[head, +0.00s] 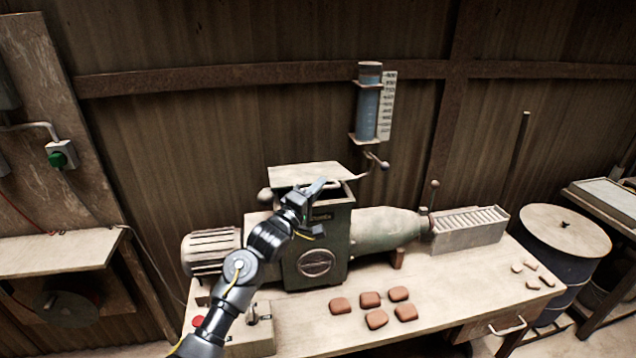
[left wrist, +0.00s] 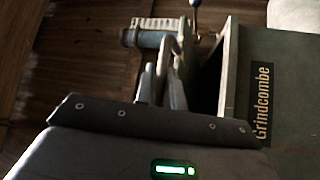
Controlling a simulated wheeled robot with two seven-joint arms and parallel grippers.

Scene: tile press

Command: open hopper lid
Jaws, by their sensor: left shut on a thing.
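The hopper lid (head: 303,173) is a pale flat plate on top of the green hopper (head: 335,235) of the press. It sits raised and tilted, with a dark gap showing between it and the hopper rim. My left gripper (head: 318,188) is at the lid's front edge. In the left wrist view, my left gripper's fingers (left wrist: 163,88) are shut on a curved handle (left wrist: 167,55), beside the hopper's dark opening. The hopper wall (left wrist: 275,50) bears a Grindcombe label. My gripper partly hides the handle in the head view. My right gripper is not in view.
A water gauge (head: 368,105) with a tap hangs on the wall above the press. Several reddish clay pieces (head: 370,299) lie on the bench (head: 440,300) in front. A ribbed grey tray (head: 468,229) and a blue drum (head: 562,255) stand to the right.

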